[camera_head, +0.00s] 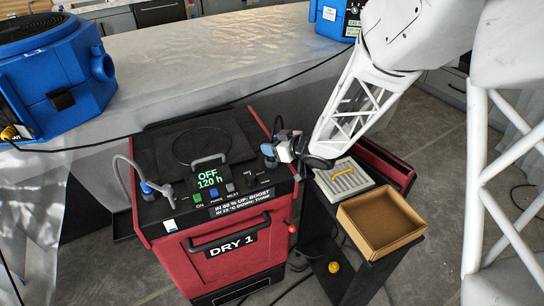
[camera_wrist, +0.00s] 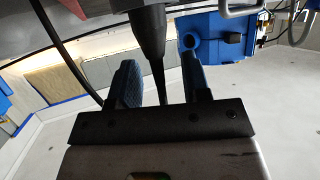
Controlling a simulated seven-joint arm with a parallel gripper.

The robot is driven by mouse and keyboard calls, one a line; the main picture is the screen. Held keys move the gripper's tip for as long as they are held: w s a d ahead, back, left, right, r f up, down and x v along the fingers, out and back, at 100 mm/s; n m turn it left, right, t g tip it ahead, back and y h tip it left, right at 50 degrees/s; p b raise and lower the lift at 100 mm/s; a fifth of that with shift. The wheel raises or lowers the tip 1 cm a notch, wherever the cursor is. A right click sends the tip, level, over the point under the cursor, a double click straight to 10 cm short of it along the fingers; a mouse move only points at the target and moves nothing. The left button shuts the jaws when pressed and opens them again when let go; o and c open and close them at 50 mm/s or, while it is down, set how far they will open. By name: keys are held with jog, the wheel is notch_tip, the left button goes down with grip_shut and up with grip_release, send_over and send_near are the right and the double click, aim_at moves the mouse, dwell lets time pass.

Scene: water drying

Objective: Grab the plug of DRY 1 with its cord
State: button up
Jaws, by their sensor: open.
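DRY 1 (camera_head: 235,245) is a red cabinet with a black top; its display reads OFF, 120 h. My gripper (camera_head: 280,151) is at the right edge of its top, pointing left. In the wrist view my gripper (camera_wrist: 158,70) is open, with one blue-padded finger on each side of a black tapered plug body (camera_wrist: 148,32) and its cord (camera_wrist: 162,88). A gap shows on both sides of the cord. In the head view the gripper hides most of the plug; a dark cord loop (camera_head: 277,124) shows just above.
Blue machines (camera_head: 60,85) stand on the covered surface behind. A yellow piece (camera_head: 334,267) lies low.

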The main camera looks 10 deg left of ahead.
jog(key=shift+x, duration=1.05)
jog(key=shift+c, duration=0.2)
grip_shut()
